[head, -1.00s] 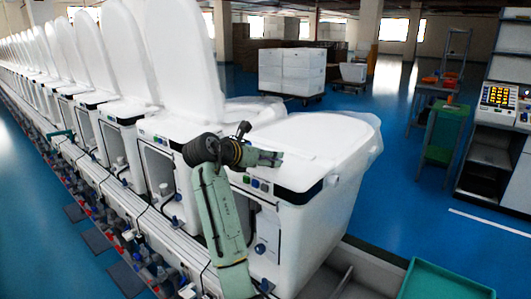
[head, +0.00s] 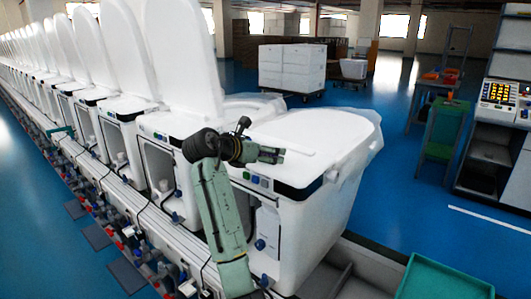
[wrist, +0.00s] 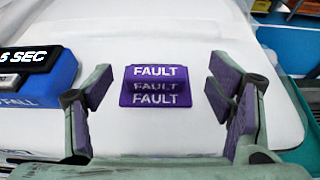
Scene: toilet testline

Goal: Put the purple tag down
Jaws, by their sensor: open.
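The purple tag (wrist: 155,86), marked FAULT in white, shows in the wrist view on the white toilet lid (wrist: 190,30). It stands or lies between my fingers, with gaps to both sides, and touches neither. My gripper (wrist: 162,82) is open, with purple pads on its fingers. In the head view my gripper (head: 272,154) is low over the front of the nearest toilet's closed lid (head: 325,130). I cannot make out the tag in the head view.
A blue box with a black "SEC" display (wrist: 38,78) is left of the tag. A raised toilet lid (head: 185,65) stands left of my arm. A green tray (head: 445,280) is at lower right. Open blue floor (head: 400,180) lies right of the nearest toilet.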

